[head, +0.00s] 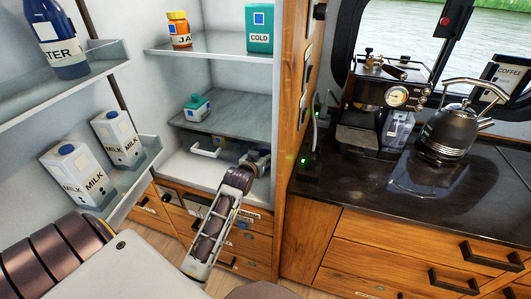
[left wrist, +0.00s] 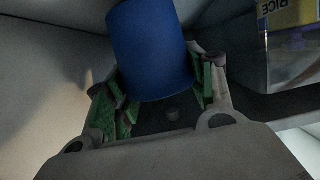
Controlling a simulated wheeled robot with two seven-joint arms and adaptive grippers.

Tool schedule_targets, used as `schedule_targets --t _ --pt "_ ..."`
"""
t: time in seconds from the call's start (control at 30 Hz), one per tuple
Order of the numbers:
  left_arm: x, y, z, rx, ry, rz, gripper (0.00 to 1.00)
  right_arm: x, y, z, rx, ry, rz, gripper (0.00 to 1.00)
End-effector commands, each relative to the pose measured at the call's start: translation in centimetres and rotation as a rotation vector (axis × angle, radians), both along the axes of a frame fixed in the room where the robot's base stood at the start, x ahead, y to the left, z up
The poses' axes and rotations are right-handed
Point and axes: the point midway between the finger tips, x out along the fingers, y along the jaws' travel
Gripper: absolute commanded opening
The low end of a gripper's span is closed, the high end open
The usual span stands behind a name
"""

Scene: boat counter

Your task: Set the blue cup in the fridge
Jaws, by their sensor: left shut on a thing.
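The blue cup (left wrist: 150,50) is between the green-padded fingers of my left gripper (left wrist: 158,92) in the left wrist view. The gripper is shut on it. In the head view my left arm reaches into the low part of the open fridge (head: 216,76), with the left gripper (head: 258,161) below the grey middle shelf. I cannot make out the cup in the head view. Whether its base touches the fridge floor I cannot tell. My right gripper is not in view.
A clear container labelled RICE (left wrist: 292,50) stands right of the cup in the wrist view. A teal-lidded container (head: 196,107) sits on the middle shelf (head: 240,122) above my gripper. Milk cartons (head: 75,172) fill the open door's lower rack. The fridge's right side wall is close.

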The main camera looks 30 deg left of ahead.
Motion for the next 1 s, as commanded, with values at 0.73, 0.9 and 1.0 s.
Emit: schedule_targets --t 0.73,0.9,1.0 --pt "3.2 0.8 0.1 0.001 -0.002 0.000 0.29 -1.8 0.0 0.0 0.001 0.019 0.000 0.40" --pt "3.9 0.9 -0.5 0.000 0.002 0.000 0.29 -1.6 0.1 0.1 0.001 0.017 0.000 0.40" --pt "3.8 0.9 -1.2 0.000 0.002 0.000 0.29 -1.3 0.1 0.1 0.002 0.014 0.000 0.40"
